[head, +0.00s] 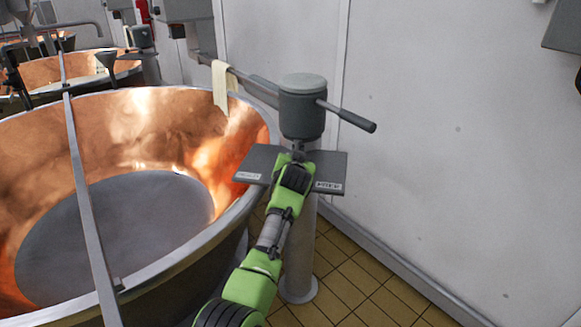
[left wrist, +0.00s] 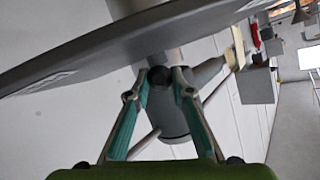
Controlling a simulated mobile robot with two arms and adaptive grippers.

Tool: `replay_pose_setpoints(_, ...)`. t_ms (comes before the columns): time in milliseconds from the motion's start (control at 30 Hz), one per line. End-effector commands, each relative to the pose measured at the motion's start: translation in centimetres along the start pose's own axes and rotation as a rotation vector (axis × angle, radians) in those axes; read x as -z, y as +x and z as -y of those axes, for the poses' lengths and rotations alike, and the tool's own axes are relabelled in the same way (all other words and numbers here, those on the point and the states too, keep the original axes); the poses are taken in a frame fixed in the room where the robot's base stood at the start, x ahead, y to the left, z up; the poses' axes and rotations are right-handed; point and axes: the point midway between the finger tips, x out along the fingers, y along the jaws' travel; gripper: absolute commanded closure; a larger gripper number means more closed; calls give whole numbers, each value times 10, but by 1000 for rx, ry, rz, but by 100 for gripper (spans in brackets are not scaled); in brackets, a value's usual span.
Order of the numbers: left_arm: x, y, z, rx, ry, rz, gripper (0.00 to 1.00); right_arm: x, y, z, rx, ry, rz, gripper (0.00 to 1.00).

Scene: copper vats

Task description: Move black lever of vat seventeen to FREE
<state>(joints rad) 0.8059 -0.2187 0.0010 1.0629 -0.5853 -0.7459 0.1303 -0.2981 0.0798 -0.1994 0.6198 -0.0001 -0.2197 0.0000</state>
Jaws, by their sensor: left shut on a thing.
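A grey post with a round grey head (head: 303,108) stands beside the copper vat (head: 130,205). A dark plate (head: 262,160) below the head carries a small label at its left end and another at its right end (head: 328,186); the right one seems to read FREE, the left is too small to read. My left gripper (head: 298,152) is over the middle of the plate, under the head. In the left wrist view its fingers (left wrist: 158,82) are shut on a dark round end, apparently the black lever (left wrist: 158,75); the rest is largely hidden. My right gripper is out of view.
A dark grey handle (head: 347,115) sticks out right from the post's head. A pale cloth (head: 221,86) hangs on a bar behind the vat's rim. A white wall (head: 450,130) stands close behind, with tiled floor (head: 345,285) at the lower right.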

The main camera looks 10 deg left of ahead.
Motion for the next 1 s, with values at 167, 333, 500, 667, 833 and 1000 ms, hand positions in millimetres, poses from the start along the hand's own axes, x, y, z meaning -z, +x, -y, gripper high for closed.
replay_pose_setpoints(167,1,0,-3,-2,-4,-1,100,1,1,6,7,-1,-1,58)
replay_pose_setpoints(333,2,0,-3,-2,-5,-1,100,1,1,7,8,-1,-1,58)
replay_pose_setpoints(500,2,0,-2,-1,-4,-1,62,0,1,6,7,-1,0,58)
replay_pose_setpoints(667,2,0,-1,0,-3,-1,62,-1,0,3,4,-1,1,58)
replay_pose_setpoints(833,4,0,0,1,-3,-1,62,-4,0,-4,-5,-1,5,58)
replay_pose_setpoints(1000,23,-8,6,1,-5,-4,62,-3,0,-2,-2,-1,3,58)
